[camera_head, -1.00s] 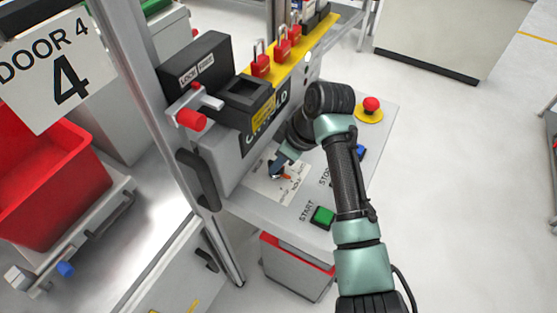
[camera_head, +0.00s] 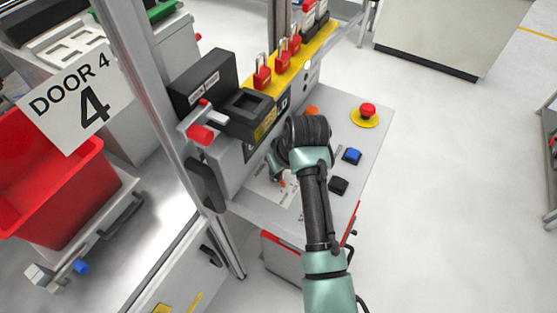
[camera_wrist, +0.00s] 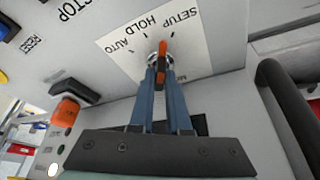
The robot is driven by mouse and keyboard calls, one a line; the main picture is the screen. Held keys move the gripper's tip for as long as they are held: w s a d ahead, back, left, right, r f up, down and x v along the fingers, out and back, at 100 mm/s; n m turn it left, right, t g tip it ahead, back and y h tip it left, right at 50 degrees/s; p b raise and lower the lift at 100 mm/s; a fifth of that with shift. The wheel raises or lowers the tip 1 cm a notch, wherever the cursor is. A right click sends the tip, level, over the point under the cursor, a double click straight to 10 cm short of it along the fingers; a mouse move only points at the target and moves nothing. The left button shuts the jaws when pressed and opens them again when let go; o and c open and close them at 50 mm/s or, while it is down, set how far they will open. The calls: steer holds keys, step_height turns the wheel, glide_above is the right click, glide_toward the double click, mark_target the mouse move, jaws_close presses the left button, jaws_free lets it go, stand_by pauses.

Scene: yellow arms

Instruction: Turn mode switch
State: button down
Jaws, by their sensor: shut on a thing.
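The mode switch (camera_wrist: 162,60) has an orange handle on a round metal base. It sits on a white label plate (camera_wrist: 205,30) marked AUTO, HOLD and SETUP. In the head view my gripper (camera_head: 279,176) is low over the label plate (camera_head: 262,187) on the console's sloping top. My wrist and forearm hide part of the plate and the START button area.
A red emergency stop (camera_head: 368,110) on a yellow base, a blue button (camera_head: 351,155) and a black button (camera_head: 339,185) are right of my arm. Another orange knob (camera_wrist: 66,111) is nearby. The console's black handle (camera_wrist: 285,110) and red padlocks (camera_head: 262,72) stand close by.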

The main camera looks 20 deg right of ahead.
steer(key=shift+r+m+h+p, duration=0.15)
steer(key=shift+m+h+p, duration=0.5)
steer(key=shift+m, duration=0.65)
steer(key=c, duration=0.9)
jaws_free()
steer(key=b+v, duration=0.1)
steer(key=v, duration=1.1)
steer(key=shift+s+r+b, duration=0.2)
steer(key=shift+r+b, duration=0.15)
